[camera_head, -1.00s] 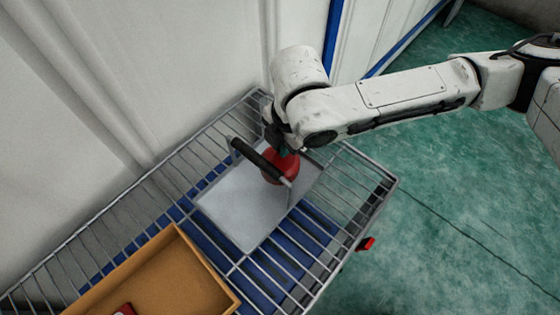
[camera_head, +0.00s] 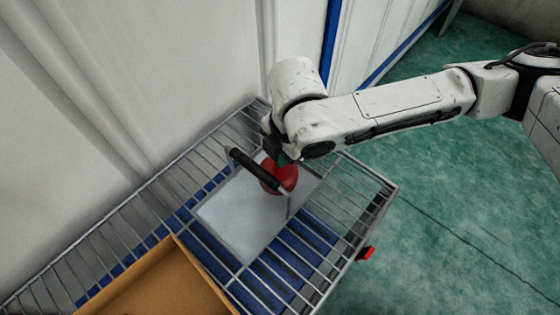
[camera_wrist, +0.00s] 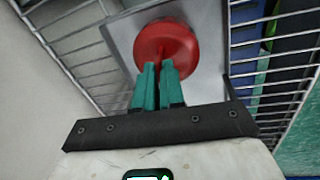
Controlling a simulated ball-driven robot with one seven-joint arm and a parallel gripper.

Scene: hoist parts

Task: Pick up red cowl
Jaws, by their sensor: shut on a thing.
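The red cowl (camera_head: 281,178) is a round, domed red part over the grey plate (camera_head: 236,218) on the wire rack. My gripper (camera_wrist: 158,68), with teal fingertips, is shut on that fin. The black bar hides part of the cowl. I cannot tell whether the cowl touches the plate.
An orange-brown tray (camera_head: 160,285) stands on the rack (camera_head: 345,190) at the lower left. A pale wall rises behind the rack. Green floor is open at right.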

